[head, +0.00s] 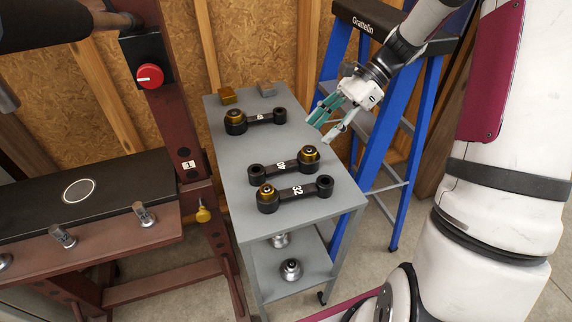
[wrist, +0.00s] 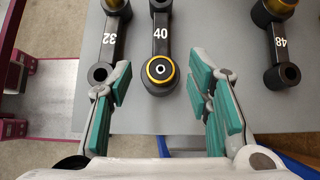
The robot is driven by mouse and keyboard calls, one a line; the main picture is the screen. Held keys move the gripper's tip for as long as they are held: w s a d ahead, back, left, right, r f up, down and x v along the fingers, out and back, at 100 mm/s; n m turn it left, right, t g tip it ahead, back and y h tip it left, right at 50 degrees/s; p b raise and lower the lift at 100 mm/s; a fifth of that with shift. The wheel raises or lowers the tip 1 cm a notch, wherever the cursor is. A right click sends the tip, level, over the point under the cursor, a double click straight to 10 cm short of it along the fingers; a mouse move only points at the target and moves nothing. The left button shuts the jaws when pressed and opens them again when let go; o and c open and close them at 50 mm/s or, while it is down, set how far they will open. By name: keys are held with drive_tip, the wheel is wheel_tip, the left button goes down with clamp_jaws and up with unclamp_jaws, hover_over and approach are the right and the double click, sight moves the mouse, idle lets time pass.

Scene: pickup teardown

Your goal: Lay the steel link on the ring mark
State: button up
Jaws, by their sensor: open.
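Three dark links with bored ends lie on a grey cart. Link 32 (head: 305,190) is nearest, link 40 (head: 285,167) is just behind it, and another link (head: 263,119) lies farther back. In the wrist view I read 32 (wrist: 113,45), 40 (wrist: 160,38) and 48 (wrist: 278,50). I cannot tell which one is meant by the steel link. My gripper (head: 322,128) is open and empty above the cart's right edge. In the wrist view its fingers (wrist: 163,85) stand apart on either side of link 40's brass-ringed end. The ring mark (head: 79,190) is bare on the black bench pad.
A red press frame (head: 185,150) stands between cart and bench. A blue ladder (head: 385,130) is close on the right. Metal cylinders line the bench front.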

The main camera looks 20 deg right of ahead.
sight(288, 164)
drive_tip(key=x, duration=1.2)
drive_tip(key=shift+d+f, duration=0.15)
drive_tip(key=shift+d, duration=0.05)
clamp_jaws()
